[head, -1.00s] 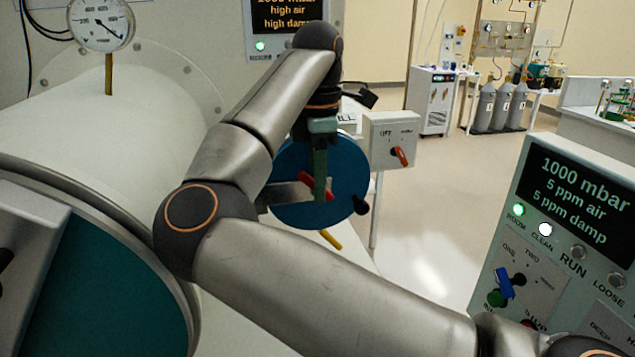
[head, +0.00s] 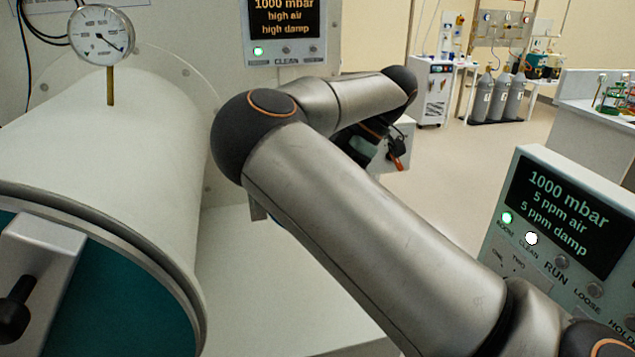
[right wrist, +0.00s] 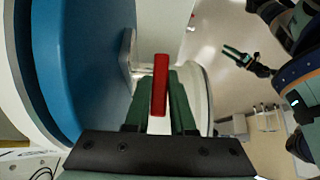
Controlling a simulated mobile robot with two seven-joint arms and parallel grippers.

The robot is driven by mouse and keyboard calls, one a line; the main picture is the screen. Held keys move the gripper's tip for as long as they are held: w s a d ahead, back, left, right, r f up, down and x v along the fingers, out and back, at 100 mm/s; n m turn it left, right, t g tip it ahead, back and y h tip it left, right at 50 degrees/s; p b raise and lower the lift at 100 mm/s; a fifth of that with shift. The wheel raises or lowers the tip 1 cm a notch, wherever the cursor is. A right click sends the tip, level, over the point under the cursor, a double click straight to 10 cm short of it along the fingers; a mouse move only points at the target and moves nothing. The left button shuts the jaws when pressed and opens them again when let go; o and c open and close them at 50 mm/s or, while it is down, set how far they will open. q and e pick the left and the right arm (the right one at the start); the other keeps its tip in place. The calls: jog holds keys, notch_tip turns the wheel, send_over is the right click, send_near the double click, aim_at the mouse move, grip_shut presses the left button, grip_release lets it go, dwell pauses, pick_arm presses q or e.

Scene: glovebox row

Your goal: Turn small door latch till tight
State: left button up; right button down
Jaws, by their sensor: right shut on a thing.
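In the right wrist view the red latch handle (right wrist: 160,85) stands upright between the green fingers of my right gripper (right wrist: 160,105), which is shut on it. The blue small door (right wrist: 85,60) fills the left of that view, with a grey metal piece beside the handle. In the head view my right arm crosses the middle and hides the small door, the latch and the right gripper's fingers. What looks like my left gripper (right wrist: 240,58) shows small at the upper right of the right wrist view.
A white cylinder (head: 120,140) with a dial gauge (head: 101,35) lies at left, its large teal door (head: 95,290) in front. A control panel (head: 565,235) stands at right. A switch box (head: 400,140) is just beyond my arm. Clear floor lies at right behind.

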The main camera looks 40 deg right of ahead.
jog(key=t+y, duration=0.1)
jog(key=y, duration=0.1)
jog(key=shift+d+y+p, duration=0.15)
jog(key=shift+y+p, duration=0.15)
jog(key=shift+p, duration=0.05)
jog(key=shift+s+d+f+t+y, duration=0.1)
jog(key=shift+t+y, duration=0.8)
jog(key=shift+y, duration=0.3)
jog(key=shift+f+t+y, duration=0.2)
jog(key=shift+t+y, duration=0.4)
jog(key=shift+y, duration=0.4)
jog(key=shift+f+t+y+b, duration=0.1)
jog(key=shift+t+y+b, duration=0.45)
jog(key=shift+y, duration=0.65)
jog(key=shift+s, duration=0.1)
jog(key=c, duration=1)
grip_release()
jog(key=shift+c, duration=0.2)
jog(key=shift+d, duration=0.1)
jog(key=shift+b+v, duration=0.75)
jog(key=shift+v, duration=2.95)
